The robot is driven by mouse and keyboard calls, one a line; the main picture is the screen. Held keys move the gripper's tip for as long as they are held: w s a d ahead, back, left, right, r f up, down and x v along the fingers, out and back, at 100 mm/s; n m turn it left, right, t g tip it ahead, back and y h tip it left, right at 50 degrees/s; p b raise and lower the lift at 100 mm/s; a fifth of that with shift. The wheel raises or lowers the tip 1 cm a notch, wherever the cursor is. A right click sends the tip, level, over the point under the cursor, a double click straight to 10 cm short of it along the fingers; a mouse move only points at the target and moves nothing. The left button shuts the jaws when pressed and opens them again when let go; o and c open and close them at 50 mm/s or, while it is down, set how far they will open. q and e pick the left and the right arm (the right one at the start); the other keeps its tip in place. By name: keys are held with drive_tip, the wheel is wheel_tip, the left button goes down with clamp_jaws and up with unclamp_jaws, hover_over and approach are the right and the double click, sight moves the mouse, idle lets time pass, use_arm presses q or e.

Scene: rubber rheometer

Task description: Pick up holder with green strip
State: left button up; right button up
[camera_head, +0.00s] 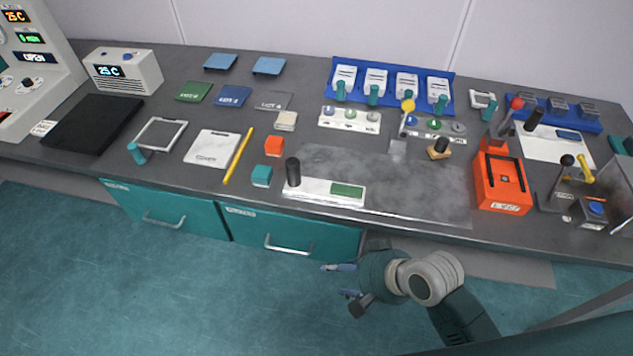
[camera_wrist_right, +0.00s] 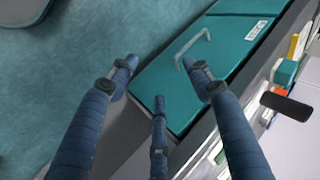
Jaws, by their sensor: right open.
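The holder (camera_head: 316,189) is a flat white bar with a green strip (camera_head: 347,191) at its right end and an upright black handle (camera_head: 293,172) at its left end. It lies near the front edge of the bench in the head view. My right gripper (camera_head: 338,281) is open and empty, in front of the bench edge and apart from the holder. Its spread fingers (camera_wrist_right: 160,78) fill the right wrist view, where a black handle (camera_wrist_right: 286,105) shows at the right edge. My left gripper is not in view.
A teal cube (camera_head: 262,176), an orange cube (camera_head: 274,146) and a yellow stick (camera_head: 238,156) lie left of the holder. A grey mat (camera_head: 410,185) lies to its right, before an orange box (camera_head: 503,184). Teal drawers (camera_head: 290,240) with handles sit below the bench edge.

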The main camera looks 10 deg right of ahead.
drive_tip(key=w+a+r+m+y, duration=0.2)
drive_tip(key=w+a+r+m, duration=0.2)
drive_tip(key=m+t+y, duration=0.2)
drive_tip(key=m+y, duration=0.2)
drive_tip(key=m, duration=1.2)
approach(296, 172)
drive_tip(key=shift+a+f, duration=0.1)
drive_tip(key=shift+f, duration=0.65)
drive_tip(key=shift+w+a+r+m+t, duration=0.1)
drive_tip(key=shift+w+m+t, duration=0.2)
drive_tip(key=p+x, duration=0.1)
drive_tip(key=x, duration=0.4)
drive_tip(key=shift+a, duration=0.1)
drive_tip(key=shift+w+a, duration=0.2)
drive_tip(key=shift+a, duration=0.15)
drive_tip(key=p+x, duration=0.1)
drive_tip(key=x, duration=0.2)
drive_tip(key=shift+a, duration=0.35)
drive_tip(key=shift+w+a+f, duration=0.25)
drive_tip(key=shift+w+a, duration=0.05)
drive_tip(key=shift+a, duration=0.05)
drive_tip(key=shift+d, duration=0.1)
